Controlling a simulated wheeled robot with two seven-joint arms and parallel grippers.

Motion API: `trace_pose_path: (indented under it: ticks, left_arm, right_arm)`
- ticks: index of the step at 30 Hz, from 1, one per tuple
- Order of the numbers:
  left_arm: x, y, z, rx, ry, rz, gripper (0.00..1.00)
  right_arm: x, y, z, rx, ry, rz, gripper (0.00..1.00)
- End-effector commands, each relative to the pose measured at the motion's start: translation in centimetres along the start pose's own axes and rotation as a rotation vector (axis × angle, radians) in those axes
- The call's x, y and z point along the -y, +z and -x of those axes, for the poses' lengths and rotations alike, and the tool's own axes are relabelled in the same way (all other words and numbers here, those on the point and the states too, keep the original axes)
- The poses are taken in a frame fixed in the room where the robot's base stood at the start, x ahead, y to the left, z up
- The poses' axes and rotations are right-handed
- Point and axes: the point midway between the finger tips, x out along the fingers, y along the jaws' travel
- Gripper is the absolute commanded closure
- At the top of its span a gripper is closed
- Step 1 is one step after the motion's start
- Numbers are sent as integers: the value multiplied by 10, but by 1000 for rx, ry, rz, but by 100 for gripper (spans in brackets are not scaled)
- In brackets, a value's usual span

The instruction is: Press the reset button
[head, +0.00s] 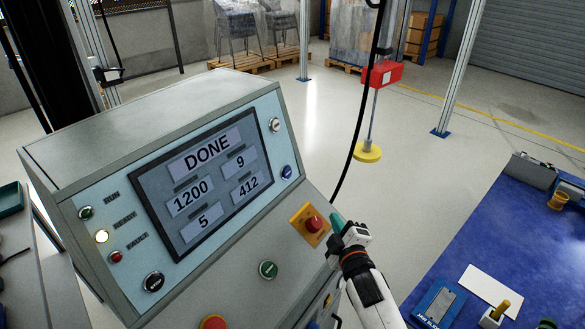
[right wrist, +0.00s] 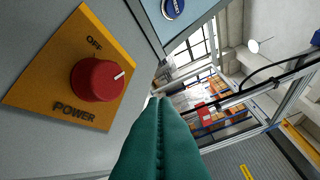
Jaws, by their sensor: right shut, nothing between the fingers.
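The grey control console (head: 110,120) stands at the left with its sloped panel facing me. Its screen (head: 205,185) reads DONE, with 1200, 9, 5 and 412. A blue round button (head: 286,172) sits right of the screen and also shows at the top of the right wrist view (right wrist: 172,8); its label is too small to read, so I cannot confirm it is the reset button. My right gripper (head: 337,220), with teal fingers (right wrist: 158,104), is shut and empty. It is just right of the red POWER knob (head: 314,224), below the blue button and apart from it. My left gripper is out of view.
The knob on its yellow plate (right wrist: 50,85) protrudes near my right fingers. A green button (head: 268,269), a black button (head: 153,283) and a red button (head: 214,322) lie lower on the console. A blue-topped table (head: 455,245) is at the right. Floor lies between.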

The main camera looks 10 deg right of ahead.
Motion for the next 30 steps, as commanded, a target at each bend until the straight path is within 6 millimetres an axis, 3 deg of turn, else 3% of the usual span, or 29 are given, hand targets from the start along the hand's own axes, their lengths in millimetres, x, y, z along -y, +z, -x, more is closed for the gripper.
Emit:
trace_pose_path:
  ticks: [4, 10, 23, 30]
  left_arm:
    - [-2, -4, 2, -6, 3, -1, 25]
    - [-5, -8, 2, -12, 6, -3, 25]
    - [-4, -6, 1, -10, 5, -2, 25]
    - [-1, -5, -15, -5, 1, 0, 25]
  right_arm:
    - [40, 29, -18, 96, -129, 134, 100]
    - [67, 50, -27, 161, -227, 239, 100]
    - [69, 53, -29, 169, -242, 254, 100]
    - [58, 61, -43, 170, -243, 251, 100]
